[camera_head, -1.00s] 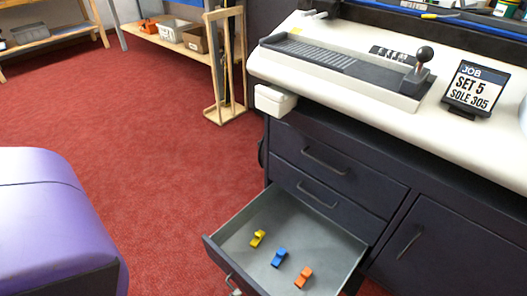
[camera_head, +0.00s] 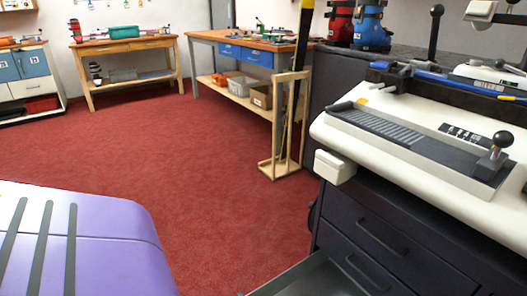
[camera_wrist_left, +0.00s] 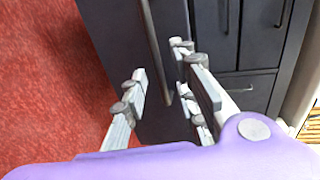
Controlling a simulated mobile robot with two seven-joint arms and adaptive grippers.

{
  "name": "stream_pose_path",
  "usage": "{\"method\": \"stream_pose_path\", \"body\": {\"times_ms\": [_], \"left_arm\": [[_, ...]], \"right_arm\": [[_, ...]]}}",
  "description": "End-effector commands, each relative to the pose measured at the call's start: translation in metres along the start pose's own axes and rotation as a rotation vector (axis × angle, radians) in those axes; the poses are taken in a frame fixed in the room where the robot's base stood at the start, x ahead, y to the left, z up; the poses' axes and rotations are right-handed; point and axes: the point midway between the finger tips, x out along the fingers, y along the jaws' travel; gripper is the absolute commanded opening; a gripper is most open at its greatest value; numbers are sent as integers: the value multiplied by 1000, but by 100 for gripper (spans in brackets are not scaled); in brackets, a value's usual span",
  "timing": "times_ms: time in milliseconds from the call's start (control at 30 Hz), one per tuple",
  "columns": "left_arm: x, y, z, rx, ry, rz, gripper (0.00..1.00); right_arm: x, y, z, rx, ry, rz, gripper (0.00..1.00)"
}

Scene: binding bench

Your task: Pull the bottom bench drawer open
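The bottom bench drawer stands pulled out. In the left wrist view a dark front (camera_wrist_left: 112,30) with a long bar handle (camera_wrist_left: 154,45) is close to my left gripper (camera_wrist_left: 165,100). The gripper's fingers are apart, one on each side of the handle's end as seen there. Contact with the handle cannot be told. My left gripper is not visible in the head view. My right gripper is in neither view.
Closed drawers (camera_head: 385,240) sit above the open one, under the white bench top (camera_head: 420,170) with its lever machine (camera_head: 430,140). A wooden stand (camera_head: 280,165) is beyond the bench corner. Red floor (camera_head: 150,150) lies clear to the left.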

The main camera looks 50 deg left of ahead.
Motion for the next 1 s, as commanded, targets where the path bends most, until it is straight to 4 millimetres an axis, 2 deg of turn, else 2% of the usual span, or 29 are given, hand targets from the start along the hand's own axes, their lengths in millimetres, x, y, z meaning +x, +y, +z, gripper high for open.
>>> {"method": "stream_pose_path", "body": {"times_ms": [300,500,700,1000], "left_arm": [[-70,2,1,1,-3,10,27],[-102,2,1,1,-2,7,27],[-113,1,0,1,-1,4,27],[-113,1,0,1,-1,4,27]], "right_arm": [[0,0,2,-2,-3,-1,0],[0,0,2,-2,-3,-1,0],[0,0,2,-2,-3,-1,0],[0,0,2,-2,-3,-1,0]]}}
